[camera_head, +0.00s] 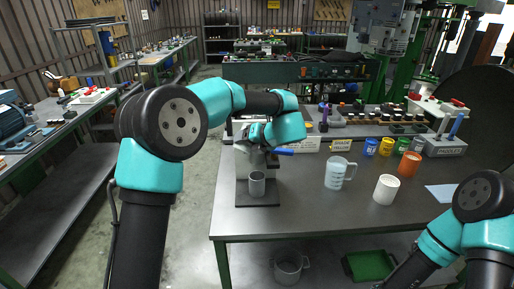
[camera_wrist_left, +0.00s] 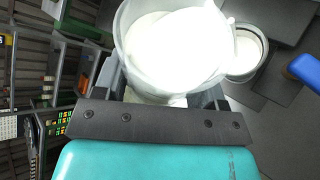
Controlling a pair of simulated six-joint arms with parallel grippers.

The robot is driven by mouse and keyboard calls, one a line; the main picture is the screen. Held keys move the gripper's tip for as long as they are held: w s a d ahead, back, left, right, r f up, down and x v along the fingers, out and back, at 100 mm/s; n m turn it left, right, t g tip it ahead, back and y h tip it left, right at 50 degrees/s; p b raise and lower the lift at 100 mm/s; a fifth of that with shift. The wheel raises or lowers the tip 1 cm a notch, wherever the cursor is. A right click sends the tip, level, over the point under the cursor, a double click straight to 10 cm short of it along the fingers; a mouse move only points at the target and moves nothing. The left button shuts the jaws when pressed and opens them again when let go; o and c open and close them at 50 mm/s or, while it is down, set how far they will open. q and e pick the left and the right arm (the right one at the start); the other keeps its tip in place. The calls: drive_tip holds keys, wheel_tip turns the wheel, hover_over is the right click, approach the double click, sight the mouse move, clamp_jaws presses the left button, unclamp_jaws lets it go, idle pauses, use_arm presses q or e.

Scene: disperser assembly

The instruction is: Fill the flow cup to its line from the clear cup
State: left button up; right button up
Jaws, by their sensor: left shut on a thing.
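My left gripper (camera_head: 262,138) is above the small stand (camera_head: 270,196) at the table's left end, its fingers partly hidden by the wrist. In the left wrist view it is shut on the clear cup (camera_wrist_left: 128,52), which holds bright white liquid reaching close to the rim on the right. Just right of it is a smaller round cup (camera_wrist_left: 263,55) with white inside, apparently the flow cup; its line cannot be made out. I cannot tell whether liquid is running between them. A grey metal beaker (camera_head: 257,185) stands on the stand's base. My right gripper is outside the view.
A blue handle (camera_head: 283,151) sticks out right of the stand, also in the wrist view (camera_wrist_left: 306,68). A clear jug (camera_head: 335,176), a white mug (camera_head: 386,190) and an orange cup (camera_head: 409,164) stand further right. The table front between stand and jug is clear.

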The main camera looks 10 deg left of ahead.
use_arm(q)
drive_tip(key=shift+f+m+g, duration=0.25)
drive_tip(key=shift+m+g, duration=0.25)
drive_tip(key=shift+g, duration=0.1)
idle(2.1)
drive_tip(key=shift+r+y, duration=0.15)
drive_tip(key=shift+y, duration=0.15)
idle(0.7)
drive_tip(key=shift+f, duration=0.2)
drive_tip(key=shift+r+n+t+h, duration=0.4)
drive_tip(key=shift+r+n+t, duration=0.15)
drive_tip(key=shift+n+t, duration=0.2)
drive_tip(key=shift+w+d+r+n+t, duration=0.1)
drive_tip(key=shift+n+t, duration=0.15)
drive_tip(key=shift+t, duration=0.2)
drive_tip(key=shift+n+t+h, duration=0.3)
drive_tip(key=shift+n+t, duration=0.1)
drive_tip(key=shift+n, duration=0.1)
drive_tip(key=shift+w, duration=0.1)
